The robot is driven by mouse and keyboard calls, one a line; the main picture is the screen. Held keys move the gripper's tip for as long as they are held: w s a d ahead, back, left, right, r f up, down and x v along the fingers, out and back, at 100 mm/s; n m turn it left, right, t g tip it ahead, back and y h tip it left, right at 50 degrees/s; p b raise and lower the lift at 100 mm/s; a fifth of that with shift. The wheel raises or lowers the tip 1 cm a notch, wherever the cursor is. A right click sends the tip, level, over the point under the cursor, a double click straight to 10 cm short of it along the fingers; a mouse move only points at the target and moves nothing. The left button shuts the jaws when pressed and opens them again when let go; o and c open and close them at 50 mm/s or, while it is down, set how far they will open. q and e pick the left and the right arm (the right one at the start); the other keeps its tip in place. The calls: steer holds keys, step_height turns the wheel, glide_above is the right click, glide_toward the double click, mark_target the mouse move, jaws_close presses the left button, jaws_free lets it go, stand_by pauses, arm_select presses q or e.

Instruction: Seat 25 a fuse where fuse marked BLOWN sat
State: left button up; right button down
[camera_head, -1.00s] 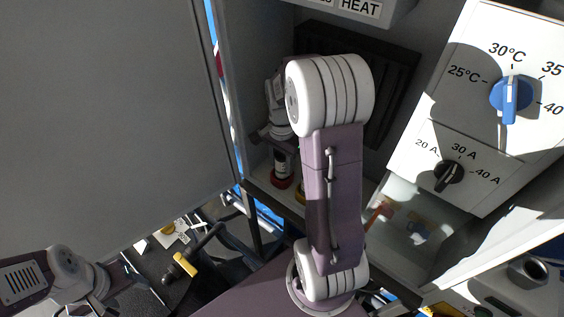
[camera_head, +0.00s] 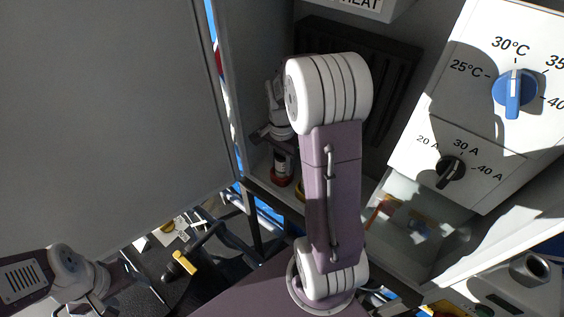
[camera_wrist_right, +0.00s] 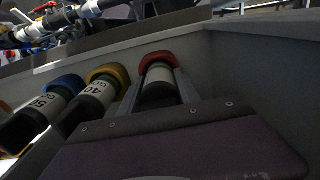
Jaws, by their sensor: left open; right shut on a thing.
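My right gripper (camera_wrist_right: 158,92) is shut on a red-ended fuse (camera_wrist_right: 157,69), with a finger on either side of its body. Its rating label is not readable, and I cannot tell whether it touches the tray. In the head view this fuse (camera_head: 281,163) shows upright, red end down, below my right gripper (camera_head: 279,143). Beside it in the wrist view are a yellow-ended fuse marked 40 (camera_wrist_right: 96,95) and a blue-ended fuse marked 50 (camera_wrist_right: 47,102). My left gripper (camera_head: 95,300) is at the lower left, open, small and unclear. No fuse marked BLOWN is visible.
A grey tray wall (camera_wrist_right: 258,66) stands close to the right of the held fuse. A white panel with a blue temperature knob (camera_head: 514,91) and a black current knob (camera_head: 450,171) is at the right. A large grey panel (camera_head: 105,110) fills the left.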

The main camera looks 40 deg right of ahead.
steer(key=shift+f, duration=0.4)
steer(key=shift+r, duration=0.1)
stand_by(0.5)
steer(key=c, duration=0.8)
jaws_free()
steer(key=shift+o, duration=0.2)
steer(key=shift+w+r, duration=0.1)
steer(key=shift+r, duration=0.25)
step_height(320, 180, up, 8)
steer(key=shift+f+b, duration=0.1)
steer(key=shift+b, duration=0.75)
steer(key=shift+r, duration=0.25)
